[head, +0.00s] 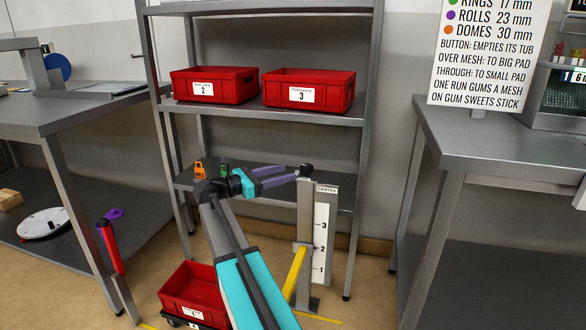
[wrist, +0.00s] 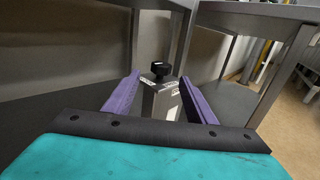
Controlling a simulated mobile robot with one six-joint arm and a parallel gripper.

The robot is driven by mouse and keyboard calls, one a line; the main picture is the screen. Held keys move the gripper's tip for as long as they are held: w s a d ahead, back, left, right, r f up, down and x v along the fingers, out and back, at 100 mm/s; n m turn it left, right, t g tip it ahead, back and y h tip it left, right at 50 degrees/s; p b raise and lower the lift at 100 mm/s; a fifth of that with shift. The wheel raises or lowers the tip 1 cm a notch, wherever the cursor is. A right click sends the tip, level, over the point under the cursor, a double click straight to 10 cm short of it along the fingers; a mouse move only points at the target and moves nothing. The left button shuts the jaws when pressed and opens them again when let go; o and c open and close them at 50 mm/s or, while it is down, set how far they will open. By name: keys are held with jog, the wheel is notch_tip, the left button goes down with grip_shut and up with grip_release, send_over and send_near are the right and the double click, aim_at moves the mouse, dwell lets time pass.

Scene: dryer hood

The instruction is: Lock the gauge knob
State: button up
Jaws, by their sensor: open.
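The gauge is a grey upright post with a white scale plate (head: 321,243) marked 1, 2 and 3. A yellow arm (head: 294,273) sits on the post near the 2. The black gauge knob (head: 306,170) is on top of the post; the wrist view shows the knob (wrist: 160,69) ahead, between the two purple fingers. My gripper (head: 283,176) is open, its fingers pointing right toward the knob. In the wrist view my gripper (wrist: 160,98) has nothing between its pads. I cannot tell whether the fingertips reach the knob.
A shelf rack (head: 365,120) behind the gauge holds two red bins (head: 215,85), (head: 309,90). Orange and green pieces (head: 200,171) stand on its lower shelf. A red crate (head: 190,293) is on the floor left of my arm. Steel tables (head: 60,112), (head: 490,145) flank the space.

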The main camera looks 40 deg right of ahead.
jog(key=shift+p+v, duration=0.45)
jog(key=shift+v, duration=1.85)
